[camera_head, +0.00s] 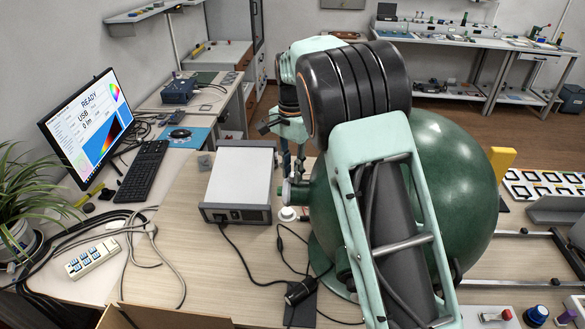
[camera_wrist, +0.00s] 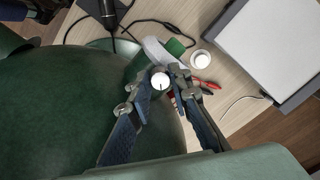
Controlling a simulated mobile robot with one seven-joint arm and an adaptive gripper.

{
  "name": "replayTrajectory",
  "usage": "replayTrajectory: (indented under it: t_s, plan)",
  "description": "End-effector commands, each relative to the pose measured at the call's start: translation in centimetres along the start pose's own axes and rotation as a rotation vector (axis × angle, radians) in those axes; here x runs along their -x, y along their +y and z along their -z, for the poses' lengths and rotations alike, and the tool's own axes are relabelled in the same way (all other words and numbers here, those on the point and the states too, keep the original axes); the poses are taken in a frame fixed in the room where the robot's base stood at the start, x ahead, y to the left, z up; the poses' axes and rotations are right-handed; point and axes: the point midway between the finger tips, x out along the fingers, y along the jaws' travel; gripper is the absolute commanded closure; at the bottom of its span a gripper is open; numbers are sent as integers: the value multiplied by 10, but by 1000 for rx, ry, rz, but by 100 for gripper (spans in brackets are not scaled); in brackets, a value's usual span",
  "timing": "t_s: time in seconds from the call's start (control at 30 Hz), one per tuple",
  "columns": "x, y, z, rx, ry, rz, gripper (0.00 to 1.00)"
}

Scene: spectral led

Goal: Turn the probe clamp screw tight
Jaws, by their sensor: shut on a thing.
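The probe clamp screw (camera_wrist: 160,82) shows in the wrist view as a small, round, pale head with a dark mark. It sits between my fingertips, beside the large green sphere (camera_wrist: 60,95). My gripper (camera_wrist: 165,77) is shut on this screw from above. In the head view my gripper (camera_head: 293,168) points down at the left side of the green sphere (camera_head: 455,190), just above a side fitting (camera_head: 297,193). The screw itself cannot be made out there. My arm hides part of the sphere. I cannot tell how tight the screw is.
A grey-white instrument box (camera_head: 240,185) stands left of the sphere. A small white round piece (camera_head: 287,214) lies close to the fitting. Red-handled pliers (camera_wrist: 207,85) lie below in the wrist view. Black cables and a dark cylinder (camera_head: 300,291) lie in front. A monitor (camera_head: 88,125) stands left.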

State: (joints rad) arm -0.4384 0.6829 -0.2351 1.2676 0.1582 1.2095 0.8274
Motion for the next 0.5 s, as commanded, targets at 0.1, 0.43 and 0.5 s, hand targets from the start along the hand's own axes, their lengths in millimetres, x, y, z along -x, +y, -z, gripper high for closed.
replayTrajectory:
  t_s: [0.1,0.43,0.5]
  plan:
    - [2,0,1,-45,3,2,100]
    - [1,-1,1,-97,3,3,100]
    - [1,-1,1,-99,3,3,100]
